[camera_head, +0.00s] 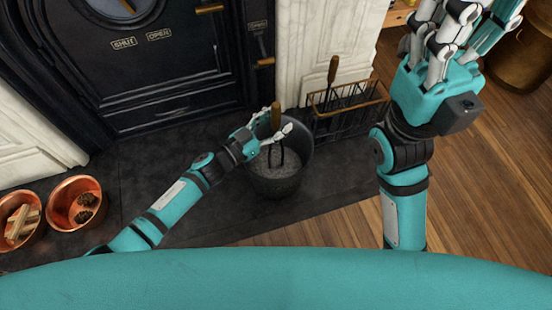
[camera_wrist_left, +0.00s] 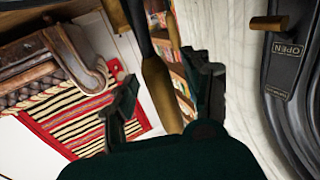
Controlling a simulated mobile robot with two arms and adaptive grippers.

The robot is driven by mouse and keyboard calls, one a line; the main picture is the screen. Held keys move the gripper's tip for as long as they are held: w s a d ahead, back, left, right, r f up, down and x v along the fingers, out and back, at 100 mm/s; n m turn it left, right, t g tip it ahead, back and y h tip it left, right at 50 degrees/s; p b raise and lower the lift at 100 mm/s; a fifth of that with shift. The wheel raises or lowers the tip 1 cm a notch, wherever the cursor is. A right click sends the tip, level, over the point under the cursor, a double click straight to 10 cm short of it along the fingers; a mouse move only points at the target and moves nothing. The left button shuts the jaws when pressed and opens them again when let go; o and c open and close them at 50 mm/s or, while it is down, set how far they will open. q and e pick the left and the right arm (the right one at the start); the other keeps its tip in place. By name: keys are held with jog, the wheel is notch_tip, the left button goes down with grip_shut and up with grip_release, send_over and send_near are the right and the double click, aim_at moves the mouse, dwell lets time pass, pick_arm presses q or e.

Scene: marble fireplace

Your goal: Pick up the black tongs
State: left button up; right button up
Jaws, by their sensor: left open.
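The black tongs stand upright in a dark bucket (camera_head: 275,186) filled with grey ash. Their brass-coloured handle (camera_head: 276,110) rises above the bucket, and two black prongs (camera_head: 282,155) go down into the ash. My left gripper (camera_head: 274,122) is open at the handle, with fingers on either side of it. In the left wrist view the brass handle (camera_wrist_left: 160,92) stands between the two dark fingers of my left gripper (camera_wrist_left: 164,90); whether either finger touches it I cannot tell. My right gripper (camera_head: 448,30) is raised at the upper right, away from the tongs, its fingertips partly cut off.
A black wire basket (camera_head: 345,112) with a wooden-handled tool (camera_head: 332,70) stands right of the bucket. The black fireplace front (camera_head: 150,60) is behind. Two copper buckets (camera_head: 76,203) (camera_head: 20,218) sit at the left. The dark hearth (camera_head: 160,170) is clear between them and the bucket.

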pick_arm(q)
grip_shut()
dwell(0.6)
jog(key=shift+r, duration=0.1)
